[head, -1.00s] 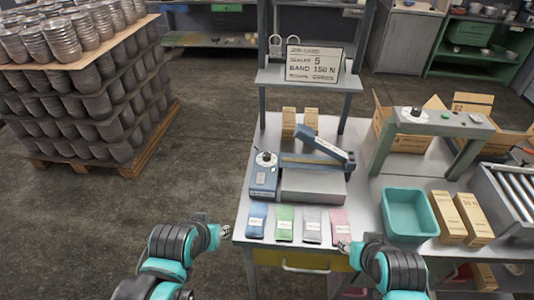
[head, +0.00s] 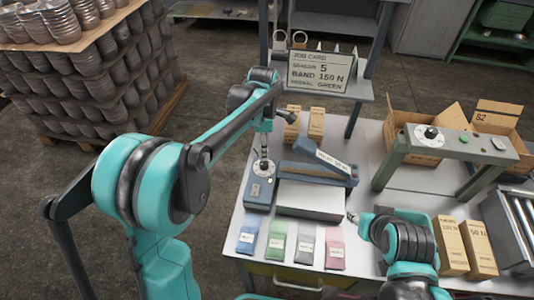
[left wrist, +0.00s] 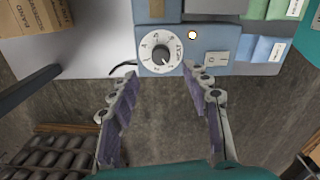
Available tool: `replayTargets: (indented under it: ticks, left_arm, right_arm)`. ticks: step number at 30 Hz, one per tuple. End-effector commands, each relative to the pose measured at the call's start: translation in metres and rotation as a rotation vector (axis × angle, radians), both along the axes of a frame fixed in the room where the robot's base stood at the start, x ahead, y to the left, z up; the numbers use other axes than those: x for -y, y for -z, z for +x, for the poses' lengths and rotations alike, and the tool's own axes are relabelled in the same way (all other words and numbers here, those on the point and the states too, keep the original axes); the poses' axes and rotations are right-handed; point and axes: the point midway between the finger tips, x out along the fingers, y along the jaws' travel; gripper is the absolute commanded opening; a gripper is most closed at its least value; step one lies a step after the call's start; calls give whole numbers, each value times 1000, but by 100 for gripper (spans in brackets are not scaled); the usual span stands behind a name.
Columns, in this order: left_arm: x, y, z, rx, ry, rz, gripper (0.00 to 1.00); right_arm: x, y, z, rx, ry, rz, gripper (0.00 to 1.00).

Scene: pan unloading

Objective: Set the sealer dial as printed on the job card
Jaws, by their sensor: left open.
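The job card (head: 317,72) on the shelf reads SEALER 5, BAND 150 N, with GREEN on its last line. The blue sealer (head: 261,191) stands on the table with its arm raised. Its white dial (head: 264,168) has a black knob, also clear in the left wrist view (left wrist: 161,53); I cannot read the setting for certain. My left gripper (head: 263,148) points down just above the dial. In the left wrist view it (left wrist: 160,76) is open and empty, its fingers apart either side of the dial's near edge. My right gripper (head: 352,217) is beside the sealer's right front; its fingers are too small to judge.
Blue, green, grey and pink packets (head: 277,240) lie along the table's front edge. Small brown boxes (head: 315,124) stand behind the sealer. A grey frame with its own dial (head: 430,134) stands to the right, with cartons behind and tall boxes (head: 478,247) in front.

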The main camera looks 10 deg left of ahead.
Motion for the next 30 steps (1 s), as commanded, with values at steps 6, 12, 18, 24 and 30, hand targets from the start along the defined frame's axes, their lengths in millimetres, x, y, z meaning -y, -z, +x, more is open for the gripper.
replayTargets:
  ticks: [6,12,18,24,30]
  left_arm:
    - [0,32,0,-1,-5,0,48]
    - [0,63,0,0,-4,0,48]
    - [0,76,0,0,-3,0,48]
    - [0,76,0,0,-3,0,48]
    - [0,76,0,0,-3,0,8]
  right_arm:
    - [0,10,0,0,0,0,40]
    - [0,18,0,0,0,0,40]
    - [0,21,0,0,0,0,40]
    - [0,20,0,0,0,0,40]
    - [0,20,0,0,0,0,40]
